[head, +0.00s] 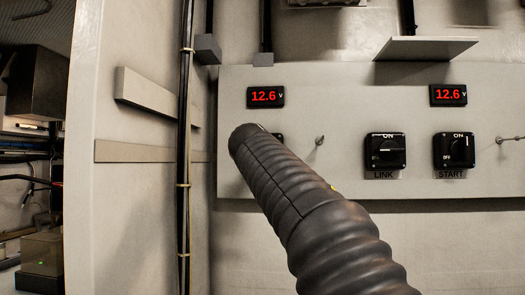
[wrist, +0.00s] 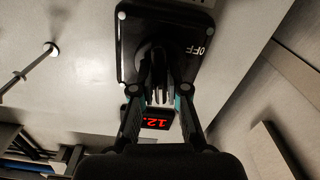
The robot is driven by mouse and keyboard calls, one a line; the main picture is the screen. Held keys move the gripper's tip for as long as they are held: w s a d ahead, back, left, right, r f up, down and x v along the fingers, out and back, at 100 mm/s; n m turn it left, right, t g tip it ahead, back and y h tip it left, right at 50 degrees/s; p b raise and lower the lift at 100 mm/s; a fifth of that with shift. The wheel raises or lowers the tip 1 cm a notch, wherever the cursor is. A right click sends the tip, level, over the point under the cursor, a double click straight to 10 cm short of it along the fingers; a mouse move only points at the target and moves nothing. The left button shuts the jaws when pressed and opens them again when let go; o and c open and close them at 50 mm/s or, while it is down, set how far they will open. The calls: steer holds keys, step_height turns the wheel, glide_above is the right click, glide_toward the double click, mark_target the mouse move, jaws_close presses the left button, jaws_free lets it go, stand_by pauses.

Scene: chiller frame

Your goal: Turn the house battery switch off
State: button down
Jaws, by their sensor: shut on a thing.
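The switch under my gripper is a black plate (wrist: 127,45) with white corner screws and an "OFF" mark at its right side in the wrist view. My gripper (wrist: 160,92) is shut on its knob, with a finger on each side. The fingers hide much of the knob, so I cannot tell its pointer's direction. In the head view my arm covers this leftmost switch, leaving only a dark sliver (head: 279,137); its name label is hidden.
To the right are the LINK switch (head: 385,152), its white mark horizontal, and the START switch (head: 454,151), its mark upright towards ON. A small toggle lever (head: 320,140) sticks out nearby. Two red displays (head: 266,97) (head: 448,95) read 12.6 V. A shelf (head: 425,48) juts out above.

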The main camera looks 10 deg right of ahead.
steer(key=shift+a+f+n+p, duration=0.1)
steer(key=shift+n+p, duration=1.7)
steer(key=shift+n, duration=5.9)
steer(key=c, duration=1.2)
jaws_free()
steer(key=v, duration=1.2)
